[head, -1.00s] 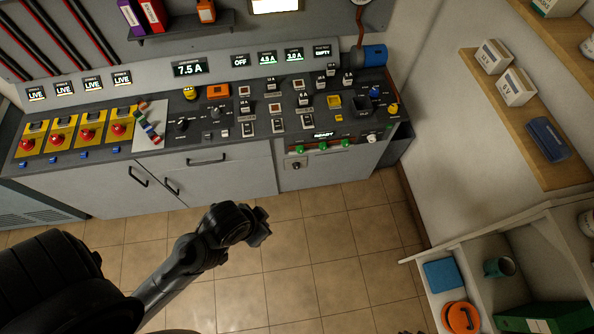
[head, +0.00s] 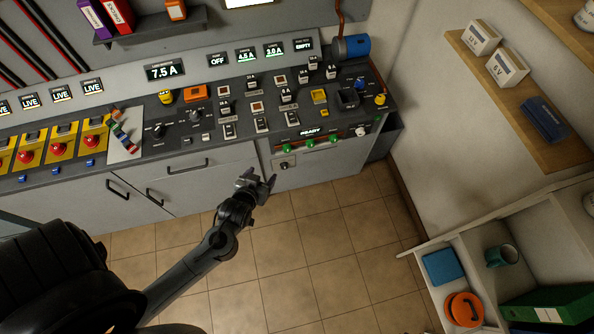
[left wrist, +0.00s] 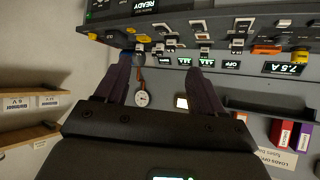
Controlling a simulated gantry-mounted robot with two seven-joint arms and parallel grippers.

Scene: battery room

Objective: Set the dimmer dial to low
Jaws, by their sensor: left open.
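The console's control panel (head: 215,110) runs along the wall and carries several controls. Two black dials stand left of centre, a larger one (head: 158,131) and one on a small plate (head: 194,115). A small dark knob (head: 283,165) sits on the front face below the panel. Labels are too small to tell which is the dimmer dial. My left gripper (head: 258,183) is open and empty, in front of the console and apart from the controls. In the left wrist view its two fingers (left wrist: 162,70) stand apart with nothing between them. My right gripper is out of view.
Yellow units with red buttons (head: 60,150) and green buttons (head: 310,143) line the console. Cabinet doors (head: 185,180) lie below. A wall shelf (head: 555,95) and a storage unit (head: 430,243) stand right. The tiled floor between is clear.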

